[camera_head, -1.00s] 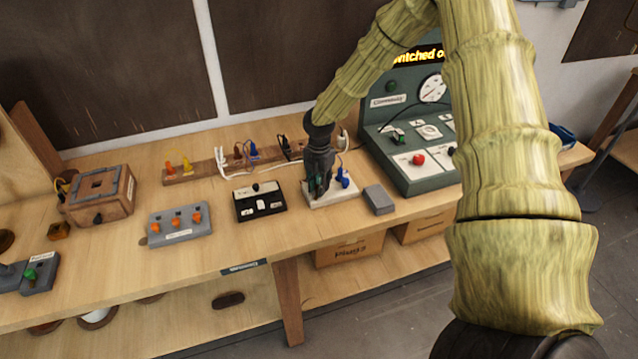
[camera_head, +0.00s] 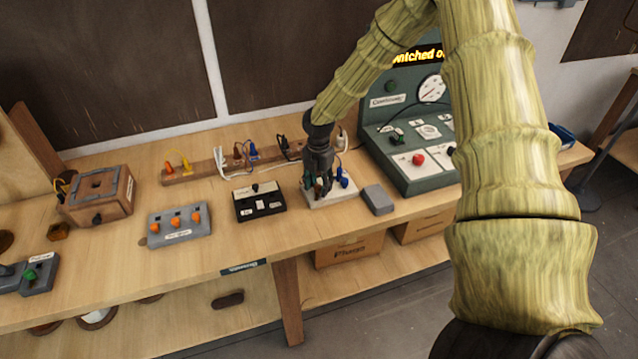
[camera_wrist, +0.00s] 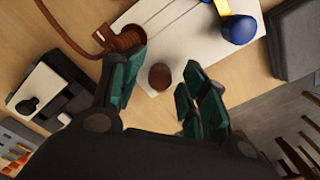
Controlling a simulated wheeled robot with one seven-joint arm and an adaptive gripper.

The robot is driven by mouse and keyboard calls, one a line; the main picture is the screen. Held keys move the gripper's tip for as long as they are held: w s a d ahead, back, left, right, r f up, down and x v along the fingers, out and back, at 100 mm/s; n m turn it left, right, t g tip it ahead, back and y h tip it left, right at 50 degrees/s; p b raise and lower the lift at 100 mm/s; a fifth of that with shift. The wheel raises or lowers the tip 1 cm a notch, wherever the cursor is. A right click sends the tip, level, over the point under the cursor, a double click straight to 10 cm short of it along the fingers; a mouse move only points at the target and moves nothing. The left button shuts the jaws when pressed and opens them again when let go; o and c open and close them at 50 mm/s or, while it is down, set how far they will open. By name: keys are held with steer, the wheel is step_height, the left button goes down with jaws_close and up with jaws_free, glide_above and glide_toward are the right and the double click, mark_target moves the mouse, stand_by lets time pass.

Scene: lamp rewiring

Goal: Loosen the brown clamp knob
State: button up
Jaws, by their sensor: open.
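The brown clamp knob (camera_wrist: 159,76) is a small round dark-brown knob on a white board (camera_wrist: 180,30) in the wrist view. My gripper (camera_wrist: 160,88) is open, with its green-padded fingers on either side of the knob. The knob lies between the fingertips, and I see a gap on its right side. In the head view my gripper (camera_head: 320,190) is over the white board (camera_head: 335,201), and the fingers hide the knob there.
A blue knob (camera_wrist: 238,29) stands on the board's right part. A black-and-white switch box (camera_head: 260,203) is to the left and a grey block (camera_head: 378,199) to the right. A green console (camera_head: 415,145) stands behind on the right. Bare table lies in front.

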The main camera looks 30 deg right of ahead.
mark_target(319, 186)
steer(key=shift+r, duration=4)
steer(key=shift+f, duration=0.1)
